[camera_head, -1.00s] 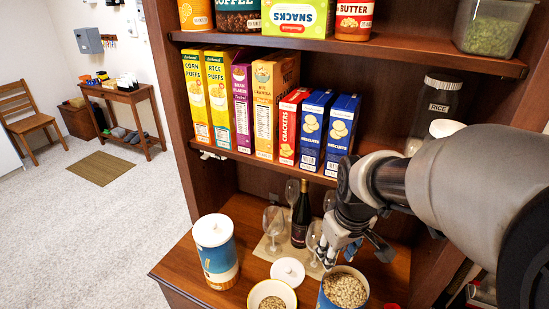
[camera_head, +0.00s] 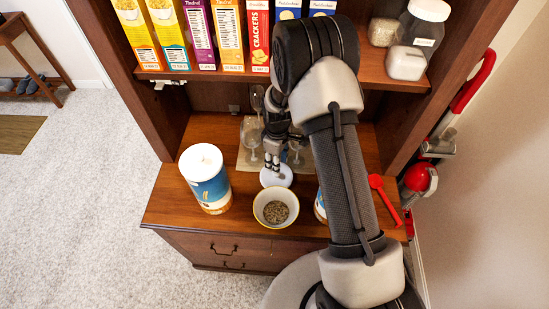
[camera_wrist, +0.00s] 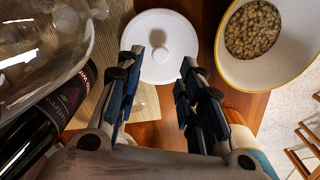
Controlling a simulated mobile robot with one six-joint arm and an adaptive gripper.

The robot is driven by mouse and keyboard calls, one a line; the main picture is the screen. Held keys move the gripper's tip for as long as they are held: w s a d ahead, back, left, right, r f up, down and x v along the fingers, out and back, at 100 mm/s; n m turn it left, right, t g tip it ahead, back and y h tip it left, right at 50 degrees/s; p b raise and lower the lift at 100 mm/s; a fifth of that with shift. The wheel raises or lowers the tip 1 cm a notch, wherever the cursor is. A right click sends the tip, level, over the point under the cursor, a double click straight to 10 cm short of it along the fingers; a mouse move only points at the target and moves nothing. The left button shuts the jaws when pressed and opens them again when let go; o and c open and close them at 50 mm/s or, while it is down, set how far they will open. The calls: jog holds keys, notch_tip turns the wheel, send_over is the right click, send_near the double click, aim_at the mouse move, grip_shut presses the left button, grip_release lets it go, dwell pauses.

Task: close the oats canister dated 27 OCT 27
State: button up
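A white round lid (camera_head: 277,176) with a knob lies on the cabinet top. In the wrist view the lid (camera_wrist: 164,42) shows between and beyond my gripper's fingers (camera_wrist: 160,60). My gripper (camera_head: 273,164) is open and empty, pointing down just above the lid; I cannot tell whether it touches. An open canister (camera_head: 320,207) is mostly hidden behind my arm; only its left edge shows. Another blue canister (camera_head: 208,185) stands at left with a white lid on. No date is readable on either. A blue and orange surface shows beside my right finger in the wrist view.
A white bowl with a yellow rim (camera_head: 258,209) holds oats or grain just in front of the lid. Wine glasses (camera_head: 252,140) stand behind, and a dark bottle (camera_wrist: 45,118) is close to my gripper. A red scoop (camera_head: 384,195) lies at right. A shelf with boxes overhangs.

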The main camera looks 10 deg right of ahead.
jog(key=shift+f+b, duration=1.15)
jog(key=shift+f, duration=0.8)
jog(key=shift+f, duration=0.25)
jog(key=shift+f+b, duration=1.1)
jog(key=shift+f, duration=0.15)
jog(key=shift+r, duration=0.2)
jog(key=shift+c, duration=0.2)
